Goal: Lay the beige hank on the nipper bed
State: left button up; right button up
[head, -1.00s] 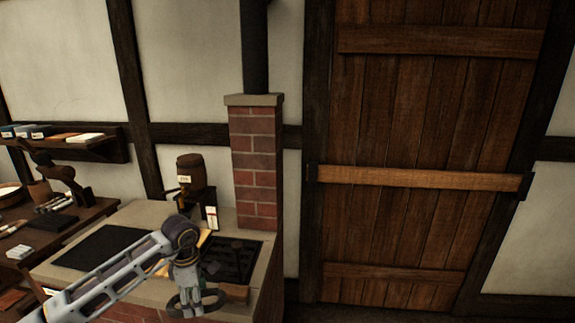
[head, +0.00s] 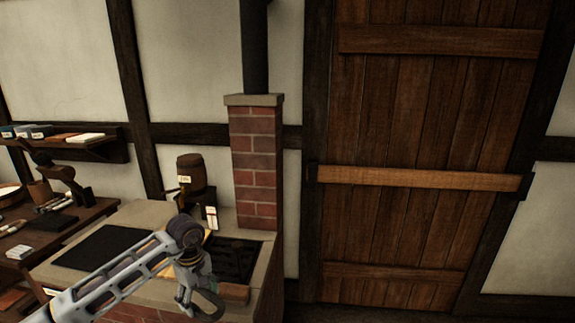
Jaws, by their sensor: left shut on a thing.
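My left gripper (head: 189,292) hangs at the lower middle, in front of the brick stove's front edge. It is shut on a dark looped thing (head: 208,306), partly covered by the fingers. I cannot tell from its colour whether this is the beige hank. No thing that I can clearly name as the nipper bed shows. My right gripper is not in view.
The stove top (head: 146,213) bears a black plate (head: 104,246) and a dark recess (head: 234,257). A small barrel (head: 190,172) stands behind, beside the brick chimney (head: 254,160). A cluttered bench (head: 75,222) is at left. A barred wooden door (head: 420,130) fills the right.

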pick_arm(q)
jog(key=s+d+f+m, duration=0.3)
jog(key=s+f+m, duration=0.3)
jog(key=m, duration=0.5)
jog(key=shift+s+d+f, duration=0.15)
jog(key=shift+s+f, duration=0.15)
jog(key=shift+f, duration=0.35)
